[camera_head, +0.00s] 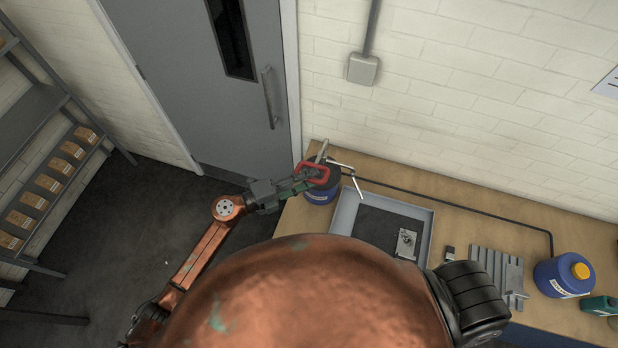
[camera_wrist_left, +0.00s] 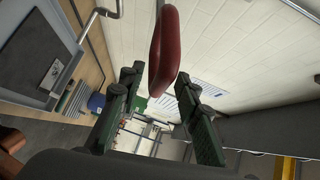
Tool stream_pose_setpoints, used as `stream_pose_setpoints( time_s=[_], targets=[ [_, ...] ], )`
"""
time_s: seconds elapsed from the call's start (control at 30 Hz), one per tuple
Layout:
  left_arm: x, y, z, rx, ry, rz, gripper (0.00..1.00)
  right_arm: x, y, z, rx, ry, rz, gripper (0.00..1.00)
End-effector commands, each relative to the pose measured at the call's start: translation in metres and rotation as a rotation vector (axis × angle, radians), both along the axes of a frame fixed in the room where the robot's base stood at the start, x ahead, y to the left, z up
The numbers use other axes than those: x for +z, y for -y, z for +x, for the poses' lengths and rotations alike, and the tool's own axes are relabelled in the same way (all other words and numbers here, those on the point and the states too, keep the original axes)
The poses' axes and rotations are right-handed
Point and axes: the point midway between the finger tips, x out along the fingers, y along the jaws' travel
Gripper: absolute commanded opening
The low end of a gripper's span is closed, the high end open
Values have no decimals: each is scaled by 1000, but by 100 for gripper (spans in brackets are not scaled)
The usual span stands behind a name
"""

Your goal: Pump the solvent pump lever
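The solvent pump is a blue canister (camera_head: 321,195) with a dark top at the left end of the workbench. Its lever ends in a red grip (camera_head: 320,172), which also shows large in the left wrist view (camera_wrist_left: 165,50). A pale bent spout (camera_head: 350,172) reaches right from the pump. My left gripper (camera_head: 305,178) is at the red grip. In the left wrist view its two dark green fingers (camera_wrist_left: 160,85) stand apart, with the red grip in line with the gap between them. I cannot tell whether either finger touches it. My right gripper is not in view.
A grey tray (camera_head: 343,213) with a small metal part (camera_head: 406,243) lies right of the pump. A ribbed grey plate (camera_head: 490,262) and a blue, yellow-capped container (camera_head: 563,276) stand farther right. A black hose (camera_head: 450,203) runs along the bench. A door (camera_head: 190,80) is behind.

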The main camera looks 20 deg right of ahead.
Motion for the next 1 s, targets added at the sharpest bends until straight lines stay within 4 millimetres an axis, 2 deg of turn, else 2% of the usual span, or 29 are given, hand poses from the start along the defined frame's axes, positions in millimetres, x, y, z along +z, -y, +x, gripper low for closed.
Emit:
stream_pose_setpoints(
  time_s=[0.43,0.83,1.0],
  targets=[
    [2,-16,-3,0,1,0,31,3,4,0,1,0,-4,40],
    [2,-19,-4,0,0,0,31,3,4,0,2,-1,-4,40],
    [3,-33,-6,1,-1,2,31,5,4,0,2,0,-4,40]
  ],
)
